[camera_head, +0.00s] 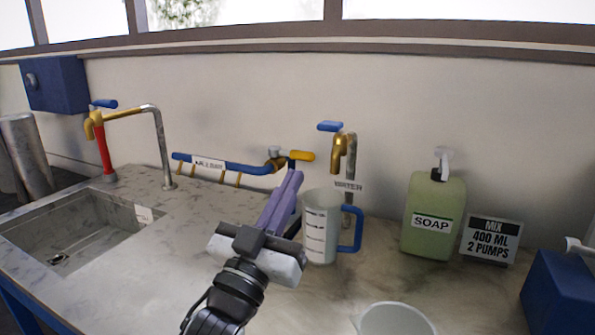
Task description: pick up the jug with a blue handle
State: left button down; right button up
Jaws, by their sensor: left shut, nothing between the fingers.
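The jug with a blue handle (318,240) stands upright on the counter, below the brass tap by the wall. It is pale with dark measuring marks, and its blue handle (353,229) points right. My left gripper (292,180) comes in from the lower left. Its purple fingers are shut with nothing between them, just left of the jug, and they overlap the jug's left edge in the picture. I cannot tell whether they touch it. My right gripper is not in view.
A white container (395,320) stands at the front edge of view. A green soap bottle (433,215) and a mix sign (490,240) stand right of the jug. A sink (75,235) is at left. A blue pipe (225,165) runs along the wall. Counter between sink and gripper is clear.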

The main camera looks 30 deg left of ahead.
aim_at(322, 208)
jog(key=u, duration=0.1)
jog(key=k, duration=1)
jog(key=z, duration=0.1)
